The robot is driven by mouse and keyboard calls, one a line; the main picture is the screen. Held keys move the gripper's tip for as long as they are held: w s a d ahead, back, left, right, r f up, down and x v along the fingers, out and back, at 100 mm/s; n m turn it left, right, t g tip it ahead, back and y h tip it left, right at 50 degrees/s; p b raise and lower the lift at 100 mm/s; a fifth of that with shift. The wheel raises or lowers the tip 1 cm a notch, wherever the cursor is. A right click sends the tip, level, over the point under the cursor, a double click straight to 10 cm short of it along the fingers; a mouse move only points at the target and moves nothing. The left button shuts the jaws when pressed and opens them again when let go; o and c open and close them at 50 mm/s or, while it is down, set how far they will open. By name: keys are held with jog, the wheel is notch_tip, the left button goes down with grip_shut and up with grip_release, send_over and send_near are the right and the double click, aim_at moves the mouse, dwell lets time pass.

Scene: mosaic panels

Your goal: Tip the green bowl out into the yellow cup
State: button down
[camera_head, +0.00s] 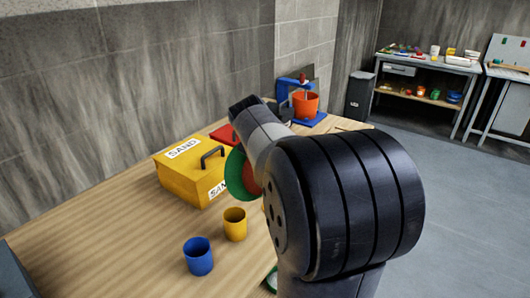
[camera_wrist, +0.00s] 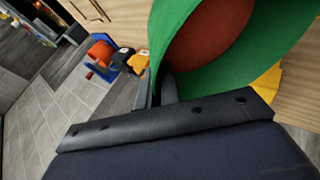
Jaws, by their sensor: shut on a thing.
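The green bowl (camera_head: 235,176) is held up over the table beside the yellow box, partly hidden behind my arm in the head view. In the wrist view the green bowl (camera_wrist: 172,22) fills the top right, and a reddish-brown mass (camera_wrist: 208,32) shows inside it. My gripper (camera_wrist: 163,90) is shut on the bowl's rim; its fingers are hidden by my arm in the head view. The bowl looks tilted, but how far I cannot tell. The yellow cup (camera_head: 235,226) stands upright on the table, below and near the bowl in the picture; its inside is dark.
A blue cup (camera_head: 198,258) stands left of the yellow cup. A yellow SAND box (camera_head: 184,182) with a black handle stands behind. An orange bucket (camera_head: 305,105) on a blue stand is at the table's far end.

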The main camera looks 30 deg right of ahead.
jog(key=shift+a+b, duration=0.15)
jog(key=shift+b, duration=0.15)
jog(key=shift+a+r+h+b, duration=0.1)
jog(key=shift+a+h+b, duration=0.25)
jog(key=shift+b, duration=0.5)
jog(key=s+a+n+t+h+b, duration=0.1)
jog(key=a+h+b, duration=0.3)
jog(key=b, duration=0.9)
jog(key=s+a+n+t+h+b, duration=0.2)
jog(key=a+h+b, duration=0.3)
jog(key=a+b, duration=0.4)
jog(key=shift+f+n+t+b, duration=0.35)
jog(key=shift+t+b, duration=0.55)
jog(key=shift+b, duration=0.95)
jog(key=shift+a, duration=0.2)
jog(key=shift+d+r, duration=0.1)
